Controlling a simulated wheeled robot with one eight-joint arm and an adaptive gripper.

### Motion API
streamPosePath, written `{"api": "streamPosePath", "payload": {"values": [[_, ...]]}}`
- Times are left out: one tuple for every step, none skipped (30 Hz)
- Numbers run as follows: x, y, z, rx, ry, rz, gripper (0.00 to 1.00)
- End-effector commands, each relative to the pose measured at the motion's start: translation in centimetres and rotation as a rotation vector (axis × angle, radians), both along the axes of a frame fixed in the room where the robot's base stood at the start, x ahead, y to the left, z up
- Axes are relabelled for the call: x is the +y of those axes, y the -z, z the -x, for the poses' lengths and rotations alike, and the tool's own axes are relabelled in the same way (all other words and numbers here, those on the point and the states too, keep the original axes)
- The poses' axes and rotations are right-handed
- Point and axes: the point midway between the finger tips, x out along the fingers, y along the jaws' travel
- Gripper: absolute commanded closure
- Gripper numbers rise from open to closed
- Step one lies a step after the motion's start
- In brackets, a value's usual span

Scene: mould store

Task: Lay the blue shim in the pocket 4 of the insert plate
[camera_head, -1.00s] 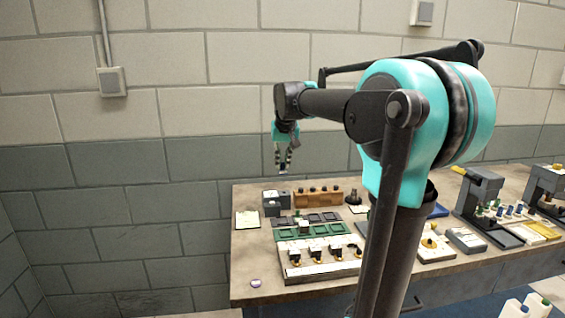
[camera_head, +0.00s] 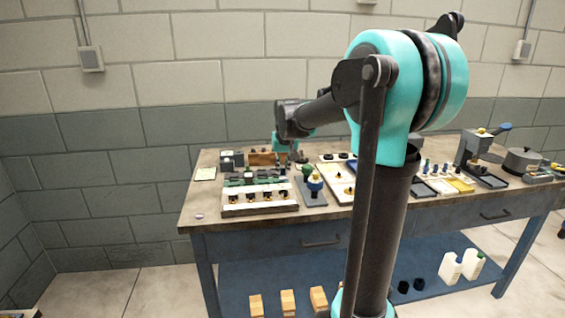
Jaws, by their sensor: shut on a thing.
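My gripper (camera_head: 292,157) hangs from the teal wrist over the back of the bench, right of the plates in the picture. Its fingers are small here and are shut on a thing. A small bluish piece showed at the fingertips in the earlier view, which fits the blue shim; now it is too small to make out. The green pocketed plate (camera_head: 251,187) lies on the left half of the bench and looks like the insert plate. Its pocket numbers cannot be read. My gripper is apart from it, farther back and to the right.
A pale rack (camera_head: 259,208) with several dark-topped parts stands before the green plate. A grey stand with a blue and yellow piece (camera_head: 313,187) and a white tray (camera_head: 341,192) lie to the right. The bench's front left corner is mostly clear.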

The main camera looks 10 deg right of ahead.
Motion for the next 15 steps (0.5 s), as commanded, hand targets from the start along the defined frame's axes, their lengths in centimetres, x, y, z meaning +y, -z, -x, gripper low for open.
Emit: {"api": "streamPosePath", "payload": {"values": [[0.0,0.2,0.0,0.0,0.0,0.0,0.98],[0.0,0.3,0.0,0.0,0.0,0.0,0.98],[0.0,0.5,0.0,0.0,0.0,0.0,0.98],[0.0,0.6,0.0,0.0,0.0,0.0,0.98],[0.0,0.8,0.0,0.0,0.0,0.0,0.98],[0.0,1.0,0.0,0.0,0.0,0.0,0.98],[0.0,1.3,0.0,0.0,0.0,0.0,0.98],[0.0,1.5,0.0,0.0,0.0,0.0,0.98],[0.0,1.9,0.0,0.0,0.0,0.0,0.98],[0.0,2.1,0.0,0.0,0.0,0.0,0.98],[0.0,2.4,0.0,0.0,0.0,0.0,0.98],[0.0,2.7,0.0,0.0,0.0,0.0,0.98],[0.0,3.0,0.0,0.0,0.0,0.0,0.98],[0.0,3.2,0.0,0.0,0.0,0.0,0.98],[0.0,3.6,0.0,0.0,0.0,0.0,0.98]]}}
